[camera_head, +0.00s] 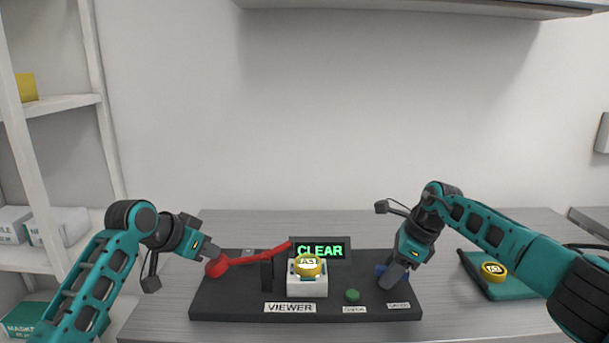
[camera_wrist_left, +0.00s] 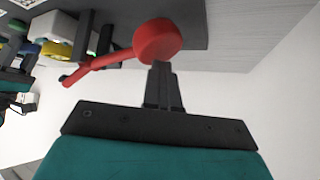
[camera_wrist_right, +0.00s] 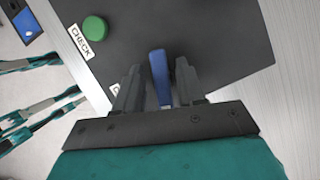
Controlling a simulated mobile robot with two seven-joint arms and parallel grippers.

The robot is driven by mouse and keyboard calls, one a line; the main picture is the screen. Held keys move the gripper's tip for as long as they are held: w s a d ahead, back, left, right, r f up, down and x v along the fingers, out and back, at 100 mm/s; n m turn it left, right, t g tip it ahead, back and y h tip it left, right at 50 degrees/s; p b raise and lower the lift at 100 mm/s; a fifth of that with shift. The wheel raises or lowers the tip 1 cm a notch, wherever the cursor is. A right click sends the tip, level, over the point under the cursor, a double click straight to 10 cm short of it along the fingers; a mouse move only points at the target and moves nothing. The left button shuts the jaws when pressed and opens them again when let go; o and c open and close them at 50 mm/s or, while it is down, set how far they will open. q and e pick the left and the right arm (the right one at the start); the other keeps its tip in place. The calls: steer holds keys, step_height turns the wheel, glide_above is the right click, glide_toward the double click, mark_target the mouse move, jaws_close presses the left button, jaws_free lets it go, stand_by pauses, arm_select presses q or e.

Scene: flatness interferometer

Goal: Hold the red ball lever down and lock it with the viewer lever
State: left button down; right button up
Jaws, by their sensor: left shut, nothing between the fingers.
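The red ball lever has its ball (camera_head: 217,267) low at the left of the dark panel, and its arm slopes up to the right; it also shows in the left wrist view (camera_wrist_left: 157,41). My left gripper (camera_head: 212,254) is shut and empty, its fingertips at the ball, apparently touching it. My right gripper (camera_head: 394,277) has its fingers on either side of a blue handle (camera_wrist_right: 159,77), with narrow gaps seen in the right wrist view. The VIEWER label (camera_head: 290,307) sits below a white block; I cannot tell which part is the viewer lever.
A dark post (camera_head: 266,274) stands beside the white block (camera_head: 307,286), which carries a yellow disc (camera_head: 308,265). A CLEAR display (camera_head: 320,250) stands behind. A green button (camera_head: 352,295) is near the front. A teal tray (camera_head: 507,287) with a yellow disc lies right.

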arm_select(q)
steer(key=shift+d+f, duration=0.15)
arm_select(e)
steer(key=shift+d, duration=0.15)
steer(key=shift+r, duration=2.8)
jaws_close()
